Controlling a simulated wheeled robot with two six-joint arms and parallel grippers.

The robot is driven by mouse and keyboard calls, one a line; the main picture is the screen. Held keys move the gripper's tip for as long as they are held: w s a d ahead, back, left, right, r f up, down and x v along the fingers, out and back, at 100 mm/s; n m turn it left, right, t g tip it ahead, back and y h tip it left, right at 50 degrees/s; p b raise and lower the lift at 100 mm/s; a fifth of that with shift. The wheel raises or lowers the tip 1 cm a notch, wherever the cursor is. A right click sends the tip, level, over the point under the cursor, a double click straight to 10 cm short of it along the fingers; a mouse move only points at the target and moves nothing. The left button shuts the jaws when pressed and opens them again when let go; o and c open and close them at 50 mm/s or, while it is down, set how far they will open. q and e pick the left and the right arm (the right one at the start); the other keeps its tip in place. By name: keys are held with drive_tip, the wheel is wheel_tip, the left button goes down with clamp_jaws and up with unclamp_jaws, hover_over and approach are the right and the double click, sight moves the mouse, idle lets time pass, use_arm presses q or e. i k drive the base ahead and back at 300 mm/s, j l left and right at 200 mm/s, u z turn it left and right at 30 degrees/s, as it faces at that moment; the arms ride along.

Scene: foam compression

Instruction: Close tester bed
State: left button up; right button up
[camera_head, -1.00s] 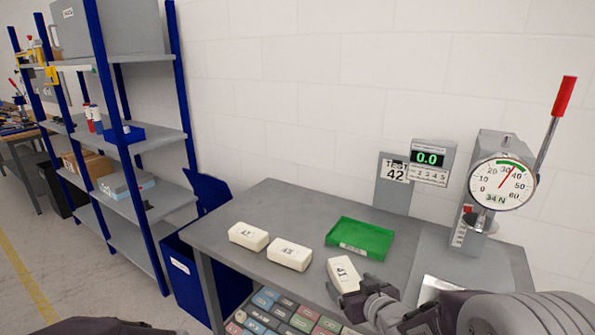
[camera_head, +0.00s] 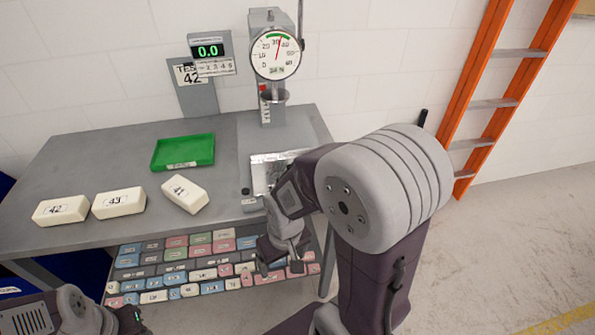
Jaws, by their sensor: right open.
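The tester (camera_head: 276,100) stands at the back right of the grey bench, with a round dial and a press head. Its silver bed (camera_head: 262,172) sticks out toward the front of the bench, below the press head and partly hidden by my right arm. My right gripper (camera_head: 279,262) is open and empty, pointing down in front of the bench edge, nearer to me than the bed and apart from it. My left gripper (camera_head: 130,320) is at the bottom left corner, mostly cut off, so its jaws are unclear.
Foam blocks 42 (camera_head: 60,211), 43 (camera_head: 118,203) and 41 (camera_head: 185,193) lie on the bench's left half. A green tray (camera_head: 183,152) lies empty behind them. A lower shelf (camera_head: 190,270) holds many coloured blocks. An orange ladder (camera_head: 490,90) stands right; floor there is clear.

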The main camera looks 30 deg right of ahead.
sight(265, 167)
drive_tip(key=z, duration=1.1)
